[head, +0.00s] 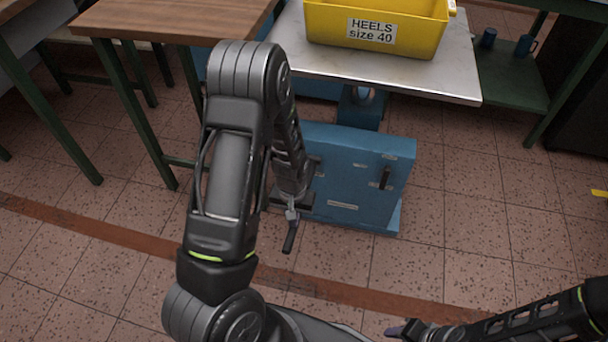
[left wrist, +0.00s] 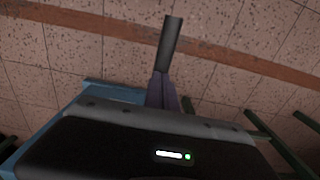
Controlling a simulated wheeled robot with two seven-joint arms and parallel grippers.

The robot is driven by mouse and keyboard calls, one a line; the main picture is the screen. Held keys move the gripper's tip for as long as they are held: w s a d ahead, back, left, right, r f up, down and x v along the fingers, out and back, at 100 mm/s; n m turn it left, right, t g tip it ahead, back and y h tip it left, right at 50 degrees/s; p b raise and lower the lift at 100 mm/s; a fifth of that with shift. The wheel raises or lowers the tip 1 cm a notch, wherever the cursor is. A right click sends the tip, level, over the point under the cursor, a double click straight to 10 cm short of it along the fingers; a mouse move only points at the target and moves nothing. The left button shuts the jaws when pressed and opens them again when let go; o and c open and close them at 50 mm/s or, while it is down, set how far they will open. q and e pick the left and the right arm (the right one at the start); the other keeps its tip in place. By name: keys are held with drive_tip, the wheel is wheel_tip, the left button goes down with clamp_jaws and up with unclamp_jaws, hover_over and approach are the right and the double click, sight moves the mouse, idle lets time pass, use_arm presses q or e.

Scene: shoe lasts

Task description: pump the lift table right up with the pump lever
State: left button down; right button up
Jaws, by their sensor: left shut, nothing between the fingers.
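The lift table has a blue base (head: 350,185) and a grey metal top (head: 440,82). The pump lever (head: 290,238) sticks out at the base's left side, its dark grip pointing down towards the floor. In the left wrist view, the lever's dark grip (left wrist: 170,45) extends beyond my fingers. My left gripper (head: 292,212) is shut with nothing between its fingers, right at the lever; whether it touches cannot be told. My arm hides part of the lever and base. My right gripper (head: 397,331) is at the bottom right, away from the table; its opening is unclear.
A yellow bin (head: 400,25) labelled "HEELS size 40" stands on the lift table's top. A black handle (head: 385,178) is on the base's front. A wooden-topped table (head: 170,20) stands to the left, and a green shelf (head: 510,85) to the right. The tiled floor in front is clear.

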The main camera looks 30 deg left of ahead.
use_arm(q)
wheel_tip(320, 180, up, 13)
drive_tip(key=w+a+p, duration=0.1)
drive_tip(key=w+p, duration=0.1)
drive_tip(key=p, duration=0.9)
drive_tip(key=shift+w+r, duration=0.15)
drive_tip(key=shift+w, duration=0.25)
wheel_tip(320, 180, down, 5)
drive_tip(key=b, duration=0.4)
